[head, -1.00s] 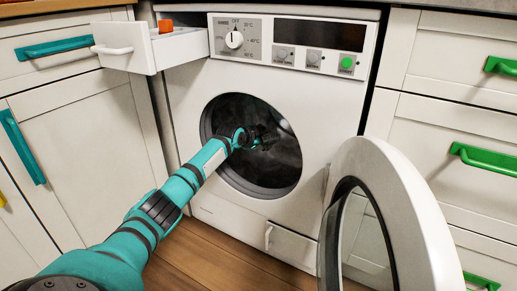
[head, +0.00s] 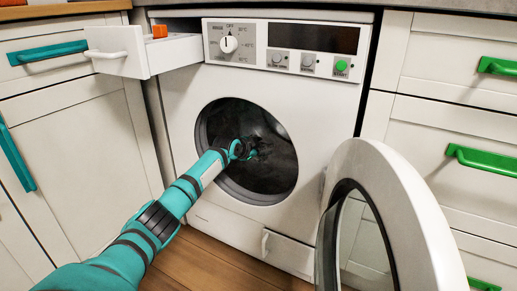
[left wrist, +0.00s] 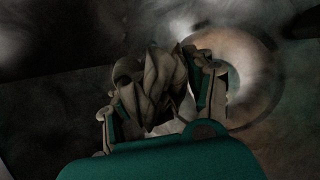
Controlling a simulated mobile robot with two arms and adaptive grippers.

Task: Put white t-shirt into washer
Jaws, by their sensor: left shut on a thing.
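The white washer (head: 210,125) stands in front of me with its round door (head: 405,205) swung open to the right. My left arm reaches into the dark drum (head: 275,160). My left gripper (head: 255,150) is inside the drum opening, dark and small in the head view. In the left wrist view my left gripper (left wrist: 165,95) is shut on a crumpled pale cloth (left wrist: 152,88), which looks greyish in the dim light and appears to be the white t-shirt. In the head view I cannot make out the cloth. My right gripper is not in view.
The washer's detergent drawer (head: 175,52) is pulled out at the upper left, with an orange block (head: 159,31) in it. Cabinets with teal handles stand at left, with green handles (head: 483,160) at right. The open door takes up the room at lower right.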

